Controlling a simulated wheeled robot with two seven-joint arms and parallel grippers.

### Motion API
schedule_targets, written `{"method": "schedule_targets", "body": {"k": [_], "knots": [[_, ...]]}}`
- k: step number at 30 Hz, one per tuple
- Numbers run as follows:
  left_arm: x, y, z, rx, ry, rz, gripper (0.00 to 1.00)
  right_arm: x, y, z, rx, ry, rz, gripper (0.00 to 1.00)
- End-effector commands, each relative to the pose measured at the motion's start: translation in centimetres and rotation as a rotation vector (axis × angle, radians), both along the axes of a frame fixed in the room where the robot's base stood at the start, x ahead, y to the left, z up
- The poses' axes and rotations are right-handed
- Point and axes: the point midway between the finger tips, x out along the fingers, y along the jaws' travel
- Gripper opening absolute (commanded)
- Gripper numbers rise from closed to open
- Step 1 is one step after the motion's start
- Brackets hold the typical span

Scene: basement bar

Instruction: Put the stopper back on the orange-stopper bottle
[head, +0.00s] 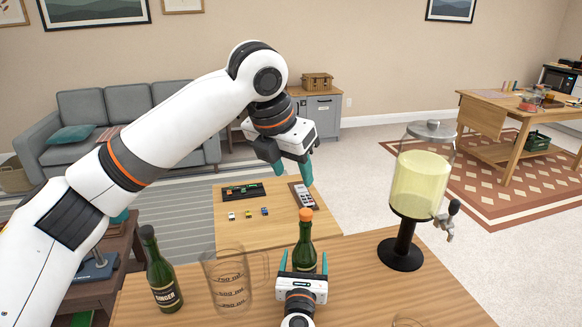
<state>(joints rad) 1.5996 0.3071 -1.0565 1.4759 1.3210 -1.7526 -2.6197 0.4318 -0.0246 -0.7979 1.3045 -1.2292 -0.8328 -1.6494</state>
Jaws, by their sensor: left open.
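My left gripper (293,175) is open and empty, pointing down above and behind the bottle in the picture, apart from the stopper. My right gripper (304,256) comes from the front edge.
On the counter (375,293) stand a dark-stoppered bottle (162,278), a clear measuring jug (228,283) to the left, and a drink dispenser (417,190) to the right. Behind is a low table (232,236) with toy cars and a remote (303,196).

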Motion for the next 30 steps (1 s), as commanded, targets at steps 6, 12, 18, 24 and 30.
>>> {"method": "schedule_targets", "body": {"k": [6, 12, 18, 24, 30], "knots": [[0.0, 0.0, 0.2, 0.000, 0.000, 0.000, 0.51, -3.0, 0.2, -0.1, 0.001, 0.003, 0.002, 0.79], [0.0, 0.0, 0.1, 0.000, 0.000, 0.000, 0.51, -7.4, 0.4, -0.2, 0.002, 0.003, 0.001, 0.79], [0.0, 0.0, 0.0, 0.000, 0.000, 0.000, 0.51, -10.6, 0.6, -0.1, 0.000, 0.001, 0.001, 0.79], [0.0, 0.0, 0.0, 0.000, 0.000, 0.000, 0.51, -11.8, 0.7, 0.0, -0.001, 0.001, 0.000, 0.79], [0.0, 0.0, 0.0, 0.000, 0.000, 0.000, 0.51, -11.8, 0.7, 0.0, -0.001, 0.001, 0.000, 0.79]]}}
